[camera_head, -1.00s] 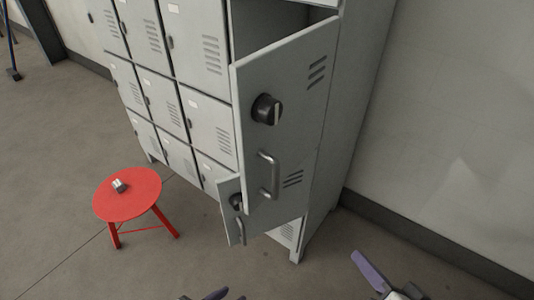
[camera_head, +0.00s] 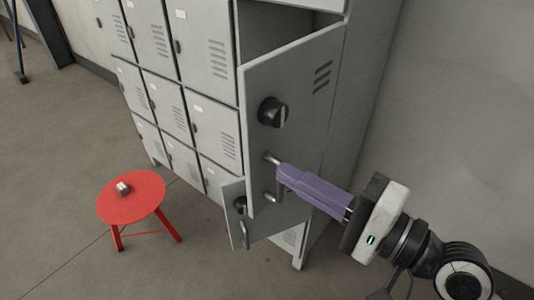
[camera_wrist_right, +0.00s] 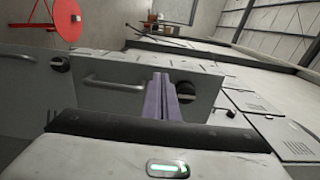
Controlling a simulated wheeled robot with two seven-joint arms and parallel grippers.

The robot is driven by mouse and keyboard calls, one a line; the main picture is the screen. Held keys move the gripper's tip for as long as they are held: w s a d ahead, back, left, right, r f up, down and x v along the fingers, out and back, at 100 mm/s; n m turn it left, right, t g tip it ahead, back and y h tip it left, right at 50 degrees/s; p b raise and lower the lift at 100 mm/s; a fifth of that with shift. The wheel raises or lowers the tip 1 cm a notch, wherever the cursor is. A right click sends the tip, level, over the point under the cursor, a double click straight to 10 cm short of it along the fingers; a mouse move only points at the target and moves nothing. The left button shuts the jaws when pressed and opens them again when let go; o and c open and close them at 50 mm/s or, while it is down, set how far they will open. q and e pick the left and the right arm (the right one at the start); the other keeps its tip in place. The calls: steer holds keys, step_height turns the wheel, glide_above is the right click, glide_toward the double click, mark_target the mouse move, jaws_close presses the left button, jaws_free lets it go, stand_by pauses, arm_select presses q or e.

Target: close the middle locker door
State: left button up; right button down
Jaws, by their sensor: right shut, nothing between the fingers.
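A grey upper locker door (camera_head: 300,95) stands swung open, with a black knob (camera_head: 272,112) and a bar handle (camera_head: 281,190). A smaller lower door (camera_head: 234,190) also stands open beneath it. I cannot tell for certain which one is the middle door. My right gripper (camera_head: 281,172) is shut and empty, its purple fingers in front of the upper door's handle and hiding part of it. In the right wrist view the fingers (camera_wrist_right: 163,80) point at the door, beside the handle (camera_wrist_right: 113,85); contact is unclear. My left gripper is out of view.
The locker bank (camera_head: 215,85) has several closed doors to the left. A red stool (camera_head: 132,204) with a small object (camera_head: 123,188) on it stands at the left on open floor. A pale wall (camera_head: 460,100) rises at the right.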

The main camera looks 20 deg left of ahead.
mark_target(250, 153)
steer(key=x, duration=0.6)
steer(key=shift+d+p, duration=0.1)
steer(key=shift+p, duration=0.25)
